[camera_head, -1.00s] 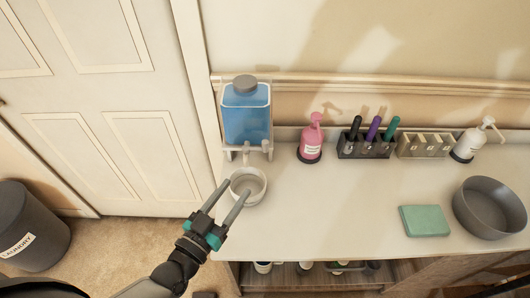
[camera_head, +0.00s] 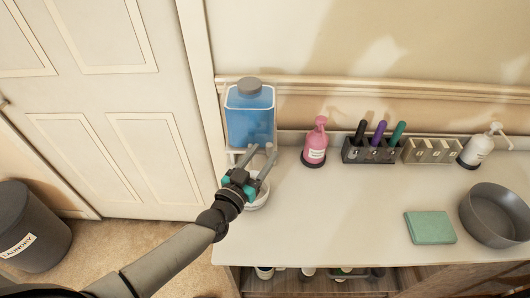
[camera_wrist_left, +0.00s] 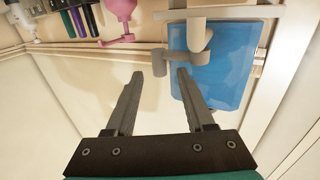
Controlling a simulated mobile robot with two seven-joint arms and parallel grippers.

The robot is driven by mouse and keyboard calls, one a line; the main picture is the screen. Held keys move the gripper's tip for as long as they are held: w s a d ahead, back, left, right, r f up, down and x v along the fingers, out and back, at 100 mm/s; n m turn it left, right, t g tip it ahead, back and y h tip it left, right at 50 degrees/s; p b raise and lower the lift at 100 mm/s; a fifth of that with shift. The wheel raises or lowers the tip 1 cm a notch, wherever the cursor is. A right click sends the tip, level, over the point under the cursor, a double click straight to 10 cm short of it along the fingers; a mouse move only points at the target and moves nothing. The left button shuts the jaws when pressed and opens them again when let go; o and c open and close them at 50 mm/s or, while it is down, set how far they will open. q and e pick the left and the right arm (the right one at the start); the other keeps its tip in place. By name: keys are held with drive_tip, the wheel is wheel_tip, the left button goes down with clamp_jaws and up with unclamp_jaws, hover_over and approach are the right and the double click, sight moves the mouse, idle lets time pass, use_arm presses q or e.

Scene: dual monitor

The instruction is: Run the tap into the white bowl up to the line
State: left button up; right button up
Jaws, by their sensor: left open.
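The blue water tank (camera_head: 250,118) with a grey cap stands on a stand at the counter's left end. In the left wrist view the tank (camera_wrist_left: 222,75) shows with its grey tap (camera_wrist_left: 198,38) in front. The white bowl (camera_head: 262,198) sits below the tap, mostly hidden behind my left gripper (camera_head: 260,152); its line cannot be seen. My left gripper is open, its fingers pointing at the tap. In the left wrist view its fingertips (camera_wrist_left: 158,74) are close to the tap's lower part; whether they touch is unclear. My right gripper is not in view.
A pink pump bottle (camera_head: 315,145), a pen holder (camera_head: 368,152), an empty slotted holder (camera_head: 430,151) and a white pump bottle (camera_head: 474,151) line the back. A green block (camera_head: 430,227) and grey basin (camera_head: 497,215) are at right. The counter's middle is clear.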

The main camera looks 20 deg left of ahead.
use_arm(q)
drive_tip(key=shift+w+d, duration=0.2)
drive_tip(key=shift+w, duration=0.65)
clamp_jaws()
